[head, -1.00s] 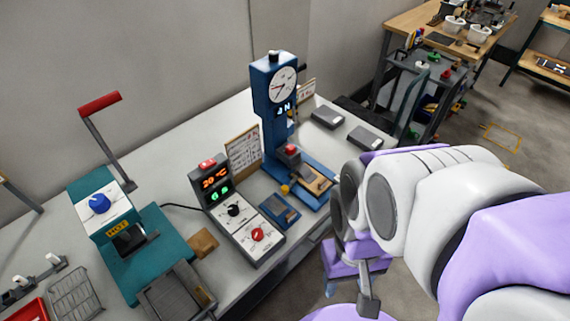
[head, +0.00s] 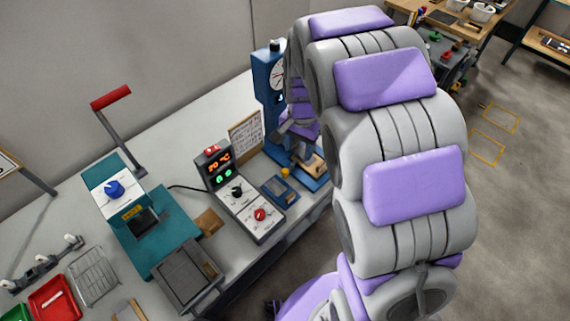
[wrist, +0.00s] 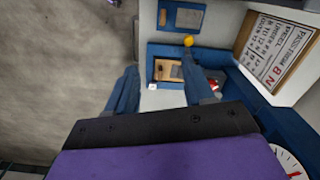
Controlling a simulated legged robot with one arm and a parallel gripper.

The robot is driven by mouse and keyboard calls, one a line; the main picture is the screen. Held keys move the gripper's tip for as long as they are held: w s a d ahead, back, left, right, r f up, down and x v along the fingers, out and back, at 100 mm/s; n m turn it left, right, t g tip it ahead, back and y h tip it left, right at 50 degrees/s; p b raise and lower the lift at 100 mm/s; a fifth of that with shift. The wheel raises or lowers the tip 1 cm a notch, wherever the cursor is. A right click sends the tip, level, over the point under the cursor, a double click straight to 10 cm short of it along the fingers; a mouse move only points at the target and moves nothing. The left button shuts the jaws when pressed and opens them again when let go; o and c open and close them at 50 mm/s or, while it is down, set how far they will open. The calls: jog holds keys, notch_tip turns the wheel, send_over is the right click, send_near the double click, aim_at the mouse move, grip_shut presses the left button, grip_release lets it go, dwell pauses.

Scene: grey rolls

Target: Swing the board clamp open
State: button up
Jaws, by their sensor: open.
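The blue test stand (head: 267,85) with a round dial stands at the back of the bench in the head view. Its base holds a tan board (wrist: 166,70) in the wrist view. A yellow knob (wrist: 188,40), probably the clamp's handle, sits at the edge of the base, and it also shows in the head view (head: 286,172). My gripper (wrist: 161,72) is open, with its two blue fingers spread above the base, the board showing between them. The knob lies just beyond the right fingertip. I cannot tell whether anything touches. My arm hides part of the stand in the head view.
A control box (head: 240,195) with lit digits and a blue tray (head: 280,190) stand left of the base. A teal press (head: 150,225) with a red-handled lever is farther left. A printed card (wrist: 276,48) stands beside the stand.

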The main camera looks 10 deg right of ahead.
jog(key=m+p, duration=0.1)
jog(key=m, duration=0.1)
send_near(285, 170)
notch_tip(285, 170, down, 9)
jog(key=shift+a+r+b, duration=0.1)
jog(key=shift+b, duration=0.85)
grip_shut()
